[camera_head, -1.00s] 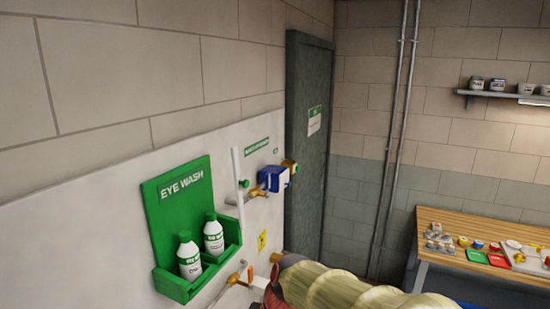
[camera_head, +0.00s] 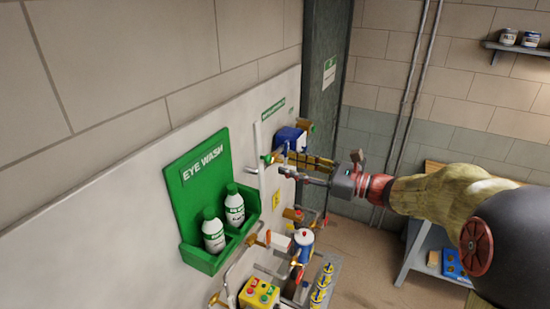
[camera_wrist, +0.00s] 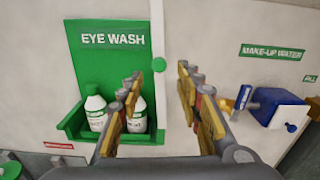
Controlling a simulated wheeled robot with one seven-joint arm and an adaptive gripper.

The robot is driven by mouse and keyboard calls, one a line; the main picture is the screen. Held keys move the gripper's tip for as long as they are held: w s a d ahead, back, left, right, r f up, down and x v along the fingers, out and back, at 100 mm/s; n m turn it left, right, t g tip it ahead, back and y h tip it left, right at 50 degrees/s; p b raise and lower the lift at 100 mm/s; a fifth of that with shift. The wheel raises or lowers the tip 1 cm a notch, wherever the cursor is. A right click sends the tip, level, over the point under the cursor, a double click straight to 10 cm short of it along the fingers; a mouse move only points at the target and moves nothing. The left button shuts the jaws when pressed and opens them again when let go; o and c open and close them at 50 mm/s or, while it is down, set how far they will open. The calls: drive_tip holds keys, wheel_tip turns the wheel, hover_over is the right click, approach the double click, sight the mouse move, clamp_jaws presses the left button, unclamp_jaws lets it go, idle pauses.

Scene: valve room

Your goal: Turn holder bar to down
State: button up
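A white upright bar (camera_head: 257,137) with a green knob is mounted on the pale wall panel, right of the green eye wash station. It looks like the holder bar, though no label on it is readable. In the wrist view the bar (camera_wrist: 157,28) stands vertical at the top middle, with its round green knob (camera_wrist: 158,64) between my fingers in the picture. My gripper (camera_head: 283,164) faces the panel near the knob, with its fingers spread and nothing between them. The gripper (camera_wrist: 159,74) is also open in the wrist view. No contact with the bar is visible.
The eye wash station (camera_head: 210,202) holds two white bottles with green caps. A blue box (camera_head: 290,137) sits to the right under a make-up water sign (camera_wrist: 272,51). Pipes, a yellow button box (camera_head: 259,294) and other fittings crowd the panel below. A workbench (camera_head: 437,240) stands right.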

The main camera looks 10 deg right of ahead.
sight(270, 160)
drive_tip(key=p+x, duration=0.2)
drive_tip(key=x, duration=0.5)
drive_tip(key=shift+w+a, duration=0.1)
drive_tip(key=shift+a, duration=0.15)
drive_tip(key=shift+c, duration=0.2)
drive_tip(key=c, duration=0.7)
clamp_jaws()
